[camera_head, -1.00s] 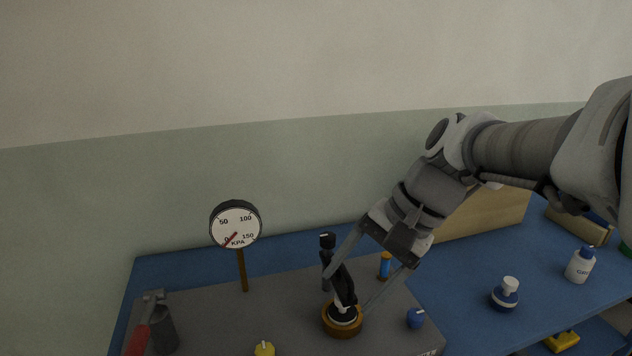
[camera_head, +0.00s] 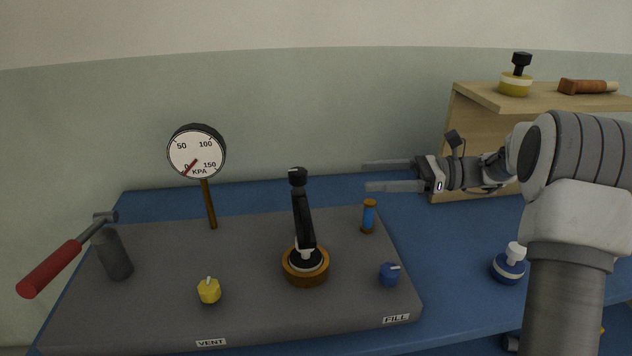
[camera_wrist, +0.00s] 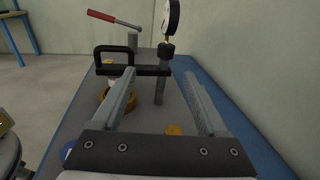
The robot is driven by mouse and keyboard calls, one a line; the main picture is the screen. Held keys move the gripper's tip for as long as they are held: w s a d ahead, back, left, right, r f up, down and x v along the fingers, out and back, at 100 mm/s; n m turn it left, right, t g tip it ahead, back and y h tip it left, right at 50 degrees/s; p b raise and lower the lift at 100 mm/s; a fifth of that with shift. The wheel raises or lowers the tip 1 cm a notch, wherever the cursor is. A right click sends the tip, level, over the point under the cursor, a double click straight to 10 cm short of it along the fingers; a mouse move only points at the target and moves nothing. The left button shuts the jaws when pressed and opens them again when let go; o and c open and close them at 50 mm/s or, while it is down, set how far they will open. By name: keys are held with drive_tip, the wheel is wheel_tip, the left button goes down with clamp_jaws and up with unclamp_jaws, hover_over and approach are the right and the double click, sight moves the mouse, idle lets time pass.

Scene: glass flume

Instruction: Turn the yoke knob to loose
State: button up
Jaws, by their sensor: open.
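The black yoke (camera_head: 303,222) stands over a brown ring fitting (camera_head: 305,273) on the grey bench panel. A black knob-like cap (camera_head: 298,177) tops it; I take this for the yoke knob. In the wrist view the cap (camera_wrist: 166,49) sits above a grey post, and the black yoke bar (camera_wrist: 145,70) reaches left to a looped handle above the ring. My gripper (camera_head: 365,177) is open and empty, to the right of the cap, at about its height in the picture and apart from it. In the wrist view the yoke and post show beyond and between my fingers (camera_wrist: 159,80).
A pressure gauge (camera_head: 197,152) stands behind, its needle near 0. A red-handled lever (camera_head: 50,268) is at left. A wooden box (camera_head: 475,145) stands at right.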

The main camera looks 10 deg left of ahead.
sight(297, 170)
drive_tip(key=shift+m+y, duration=0.3)
drive_tip(key=a+b, duration=0.1)
drive_tip(key=a, duration=0.4)
drive_tip(key=a+b, duration=0.1)
drive_tip(key=a, duration=0.4)
drive_tip(key=a+f+b, duration=0.1)
drive_tip(key=a, duration=0.5)
drive_tip(key=shift+w, duration=0.15)
drive_tip(key=shift+c, duration=0.3)
clamp_jaws()
